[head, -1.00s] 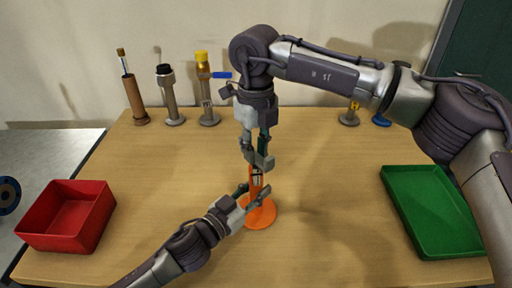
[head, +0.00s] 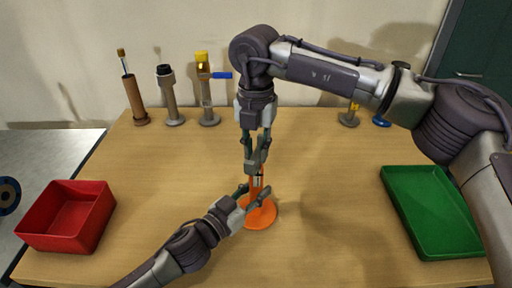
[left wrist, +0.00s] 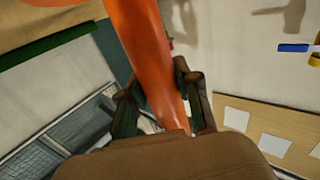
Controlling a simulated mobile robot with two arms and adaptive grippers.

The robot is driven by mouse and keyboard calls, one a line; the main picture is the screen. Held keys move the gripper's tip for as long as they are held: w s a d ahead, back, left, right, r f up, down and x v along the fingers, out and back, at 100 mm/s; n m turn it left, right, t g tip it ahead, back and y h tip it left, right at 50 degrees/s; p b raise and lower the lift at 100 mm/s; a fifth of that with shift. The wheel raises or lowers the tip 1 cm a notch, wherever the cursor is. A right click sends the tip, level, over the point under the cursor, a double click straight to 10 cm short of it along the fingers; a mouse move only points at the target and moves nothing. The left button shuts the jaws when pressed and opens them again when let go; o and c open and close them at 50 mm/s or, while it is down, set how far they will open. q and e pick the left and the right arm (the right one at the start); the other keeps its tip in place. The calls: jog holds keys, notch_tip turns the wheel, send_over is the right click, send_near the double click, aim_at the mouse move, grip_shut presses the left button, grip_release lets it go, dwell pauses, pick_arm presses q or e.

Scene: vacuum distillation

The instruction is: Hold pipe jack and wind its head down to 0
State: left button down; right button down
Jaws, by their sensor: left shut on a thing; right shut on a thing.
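The orange pipe jack (head: 259,216) stands upright on its round base near the middle of the table. My left gripper (head: 256,193) comes in from the lower left and is shut on its orange body. In the left wrist view the orange body (left wrist: 150,55) runs between the fingers of my left gripper (left wrist: 152,85). My right gripper (head: 257,166) points straight down over the jack and is shut on its head. The fingers mostly hide the head, so its height setting cannot be read.
A red bin (head: 60,242) stands at the left and a green tray (head: 430,210) at the right. Along the back stand a brown cylinder (head: 134,100), a black-topped grey stand (head: 170,105) and a yellow-topped stand with a blue handle (head: 206,98). The table around the jack is clear.

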aim_at(256, 158)
jog(key=m, duration=0.3)
jog(key=shift+r+m, duration=0.25)
jog(key=shift+m, duration=0.15)
jog(key=c, duration=1)
grip_release()
jog(key=shift+f, duration=0.2)
notch_tip(256, 158, up, 12)
jog(key=shift+s, duration=0.1)
